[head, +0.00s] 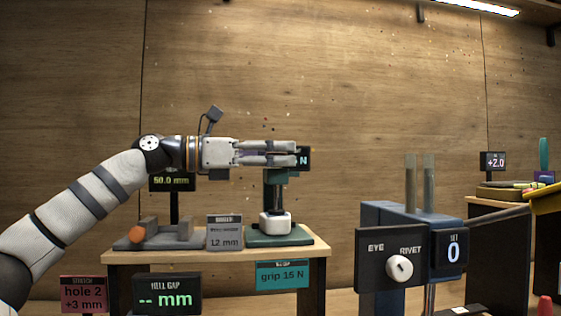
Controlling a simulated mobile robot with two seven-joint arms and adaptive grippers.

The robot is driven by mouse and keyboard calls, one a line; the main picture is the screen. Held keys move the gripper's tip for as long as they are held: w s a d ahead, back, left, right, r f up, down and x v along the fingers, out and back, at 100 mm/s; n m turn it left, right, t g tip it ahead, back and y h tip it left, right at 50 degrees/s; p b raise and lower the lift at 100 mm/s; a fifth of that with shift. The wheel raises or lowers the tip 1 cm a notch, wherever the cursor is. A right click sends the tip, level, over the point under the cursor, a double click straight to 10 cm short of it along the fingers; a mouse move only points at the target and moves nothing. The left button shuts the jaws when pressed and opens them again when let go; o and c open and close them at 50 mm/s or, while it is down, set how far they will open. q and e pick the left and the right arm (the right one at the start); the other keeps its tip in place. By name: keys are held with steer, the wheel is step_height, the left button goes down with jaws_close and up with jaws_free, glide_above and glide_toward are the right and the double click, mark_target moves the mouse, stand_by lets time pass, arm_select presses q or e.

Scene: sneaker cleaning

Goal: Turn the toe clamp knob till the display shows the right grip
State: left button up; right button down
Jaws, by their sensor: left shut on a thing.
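The toe clamp (275,222) stands on a green base on the wooden table, with a white block low down and a dark upright post. A teal label (283,275) below it reads "grip 15 N". My left gripper (292,153) reaches in level from the left at the top of the post, its fingers shut on the clamp's knob, which they hide almost wholly. The clamp's display (304,160) is behind the fingertips; only an "N" shows and its number is covered.
A grey fixture (158,237) with an orange knob and a display reading 50.0 mm stands left on the table (221,256). A "12 mm" sign (225,232) is between. A blue machine (398,222) with an EYE/RIVET dial stands at front right.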

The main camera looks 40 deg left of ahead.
arm_select(q)
steer(key=shift+f, duration=0.1)
stand_by(0.4)
steer(key=o, duration=1.2)
steer(key=shift+c, duration=0.2)
steer(key=v, duration=1.2)
steer(key=shift+a, duration=0.15)
steer(key=shift+w, duration=0.1)
